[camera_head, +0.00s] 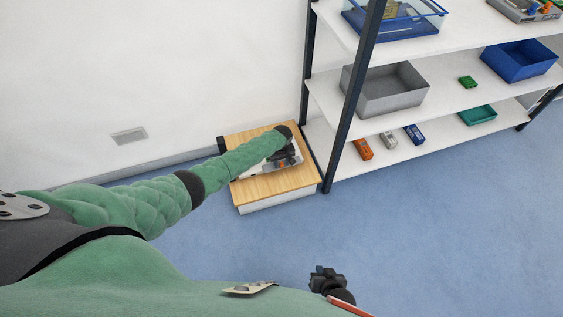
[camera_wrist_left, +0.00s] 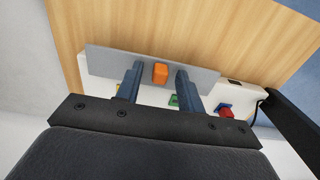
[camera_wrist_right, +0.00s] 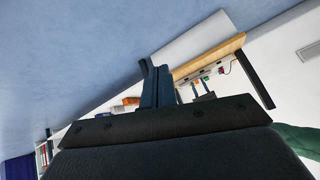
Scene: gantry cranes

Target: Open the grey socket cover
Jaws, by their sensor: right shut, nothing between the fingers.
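The grey socket cover (camera_wrist_left: 110,60) is a long flat plate on a white panel (camera_wrist_left: 205,95) that lies on a wooden top. An orange knob (camera_wrist_left: 160,72) stands at the middle of the cover. My left gripper (camera_wrist_left: 158,82) is open, with its fingers on either side of the knob and a gap to each. In the head view my left gripper (camera_head: 286,153) is over the panel and hides much of it. Green (camera_wrist_left: 174,100), yellow (camera_wrist_left: 120,88) and red (camera_wrist_left: 225,110) parts show on the panel. My right gripper (camera_wrist_right: 157,72) is shut and empty, away from the panel.
The low wooden-topped box (camera_head: 270,187) stands against the wall, beside a shelf rack (camera_head: 345,105) with a grey bin (camera_head: 385,98) and a blue bin (camera_head: 518,62). A black cable runs at the panel's right end in the left wrist view. The blue floor (camera_head: 440,230) is clear.

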